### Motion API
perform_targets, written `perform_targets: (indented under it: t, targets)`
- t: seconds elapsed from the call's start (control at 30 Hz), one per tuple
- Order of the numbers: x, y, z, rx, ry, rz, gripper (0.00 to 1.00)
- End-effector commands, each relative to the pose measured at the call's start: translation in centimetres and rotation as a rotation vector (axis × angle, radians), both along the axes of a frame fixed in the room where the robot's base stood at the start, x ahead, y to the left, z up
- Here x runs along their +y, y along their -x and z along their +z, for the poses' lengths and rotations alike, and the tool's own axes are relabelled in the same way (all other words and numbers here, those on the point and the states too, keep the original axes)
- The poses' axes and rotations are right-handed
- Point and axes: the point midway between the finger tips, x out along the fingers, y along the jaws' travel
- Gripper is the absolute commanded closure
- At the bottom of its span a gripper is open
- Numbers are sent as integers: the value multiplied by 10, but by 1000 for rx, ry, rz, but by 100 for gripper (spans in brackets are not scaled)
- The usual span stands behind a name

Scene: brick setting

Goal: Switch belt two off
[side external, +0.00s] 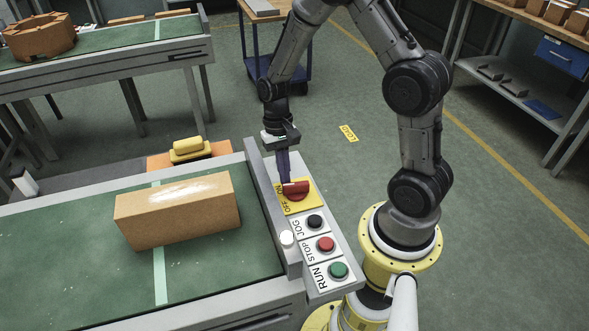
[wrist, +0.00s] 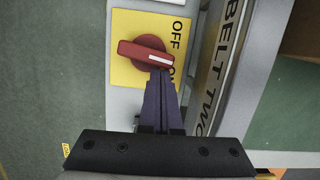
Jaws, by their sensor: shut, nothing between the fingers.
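The red rotary switch (wrist: 147,52) sits on a yellow plate (wrist: 125,72) lettered OFF and ON. Its white-marked end points right and slightly down in the wrist view, closer to ON than to OFF. The ON lettering is partly hidden by my fingers. In the side view the red switch (side external: 297,190) is at the far end of the control panel. My gripper (side external: 286,180) is shut and empty, pointing down at the switch. In the wrist view my fingertips (wrist: 161,74) are right beside the marked end; I cannot tell whether they touch it.
The panel holds black JOG (side external: 315,221), red STOP (side external: 325,244) and green RUN (side external: 338,270) buttons. A raised rail lettered BELT TWO (wrist: 218,65) runs beside the switch. A brown block (side external: 180,212) lies on the green belt (side external: 70,245). Open floor is behind the panel.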

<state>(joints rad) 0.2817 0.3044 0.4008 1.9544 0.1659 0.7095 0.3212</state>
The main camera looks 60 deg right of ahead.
Motion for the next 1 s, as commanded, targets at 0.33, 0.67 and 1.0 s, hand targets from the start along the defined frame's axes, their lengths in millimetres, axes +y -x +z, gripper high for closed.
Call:
perform_targets:
  t: [0.33, 0.67, 1.0]
  targets:
    - [4, 0, 0, 2, -1, 89, 100]
    - [7, 0, 0, 2, -1, 179, 100]
    - [10, 0, 0, 1, 0, 283, 100]
